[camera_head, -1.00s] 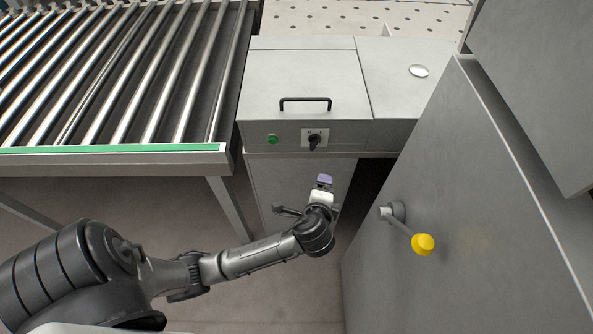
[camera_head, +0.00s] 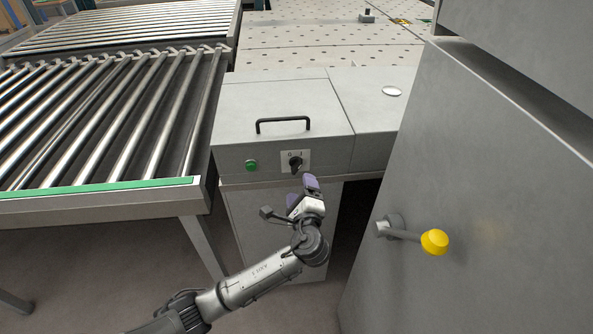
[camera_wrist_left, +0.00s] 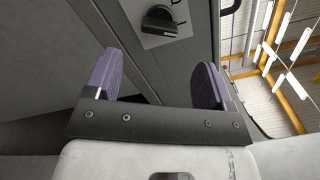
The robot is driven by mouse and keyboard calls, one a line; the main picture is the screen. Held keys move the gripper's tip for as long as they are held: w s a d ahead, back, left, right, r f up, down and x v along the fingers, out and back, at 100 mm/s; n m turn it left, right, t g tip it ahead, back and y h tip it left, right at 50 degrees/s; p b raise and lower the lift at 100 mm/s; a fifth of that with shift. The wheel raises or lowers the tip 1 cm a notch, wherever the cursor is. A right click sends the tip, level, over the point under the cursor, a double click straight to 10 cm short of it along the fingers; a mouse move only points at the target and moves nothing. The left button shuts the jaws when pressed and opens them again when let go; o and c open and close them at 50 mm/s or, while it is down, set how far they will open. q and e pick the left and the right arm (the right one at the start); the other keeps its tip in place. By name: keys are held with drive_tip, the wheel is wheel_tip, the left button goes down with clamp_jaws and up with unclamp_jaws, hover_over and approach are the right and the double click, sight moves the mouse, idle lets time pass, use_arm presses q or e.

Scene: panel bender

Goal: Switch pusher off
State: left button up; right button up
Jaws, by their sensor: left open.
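The black rotary switch (camera_head: 295,163) sits on a white plate marked 0 and I on the front of the grey cabinet, right of a green button (camera_head: 251,165). In the left wrist view the switch knob (camera_wrist_left: 158,19) shows at the top, ahead of and between the fingertips. My left gripper (camera_head: 311,184) is just below and slightly right of the switch, apart from it. Its two purple-padded fingers also show in the left wrist view (camera_wrist_left: 157,80), spread open with nothing between them. My right gripper is in neither view.
The cabinet has a black handle (camera_head: 283,124) on top. A roller conveyor (camera_head: 110,120) with a green edge strip stands at the left. A large grey panel (camera_head: 480,170) with a yellow-knobbed lever (camera_head: 434,242) stands close at the right.

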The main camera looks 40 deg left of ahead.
sight(298, 170)
use_arm(q)
drive_tip(key=b+x, duration=0.1)
drive_tip(key=x, duration=0.7)
drive_tip(key=shift+w+a+f, duration=0.1)
drive_tip(key=shift+w+a, duration=0.05)
drive_tip(key=shift+a, duration=0.1)
drive_tip(key=c, duration=0.9)
drive_tip(key=shift+c, duration=0.2)
drive_tip(key=shift+n, duration=0.3)
drive_tip(key=n+b, duration=0.1)
drive_tip(key=n, duration=0.2)
drive_tip(key=shift+f, duration=0.15)
drive_tip(key=n+b, duration=0.1)
drive_tip(key=n, duration=0.1)
drive_tip(key=shift+n, duration=0.4)
drive_tip(key=n+b, duration=0.2)
drive_tip(key=n, duration=0.3)
drive_tip(key=shift+b, duration=0.4)
drive_tip(key=shift+r+n, duration=0.25)
drive_tip(key=shift+n, duration=0.15)
